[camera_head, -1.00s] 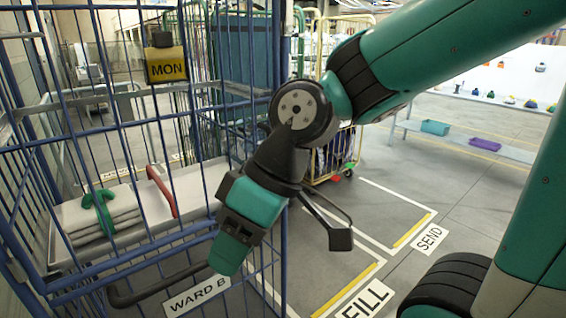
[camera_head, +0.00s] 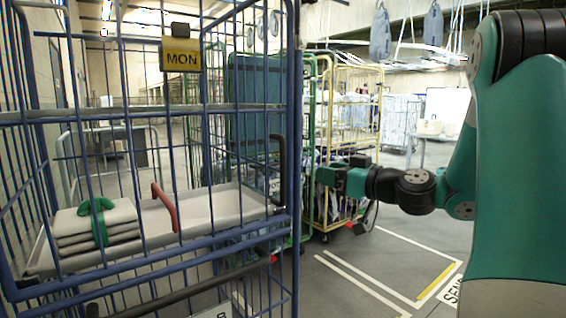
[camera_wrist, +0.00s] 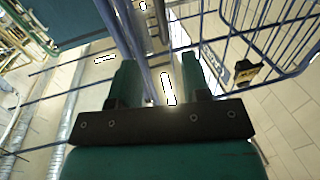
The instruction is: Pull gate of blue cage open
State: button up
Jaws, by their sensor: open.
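The blue cage (camera_head: 150,115) fills the left of the head view, with a yellow MON tag (camera_head: 181,55) on its upper bars. A dark upright handle (camera_head: 280,165) sits at its right corner post. I cannot tell exactly which panel is the gate; no panel looks swung out. My gripper (camera_head: 328,178) is open, just right of that post and apparently apart from it. In the wrist view, blue bars (camera_wrist: 136,45) run up between my open fingers (camera_wrist: 162,80). Their depth is unclear, and no grip on them shows.
Inside the cage is a light tray (camera_head: 215,205) with folded grey cloths (camera_head: 95,232) under a green band and a red handle (camera_head: 165,207). Green and yellow cages (camera_head: 350,105) stand behind my gripper. Floor with white and yellow lines (camera_head: 375,270) is clear at the right.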

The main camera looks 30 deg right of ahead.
aim_at(283, 163)
jog(key=p+x, duration=0.4)
jog(key=x, duration=1)
jog(key=shift+w+a+p, duration=0.15)
jog(key=shift+w+p, duration=0.05)
jog(key=shift+p, duration=0.15)
grip_shut()
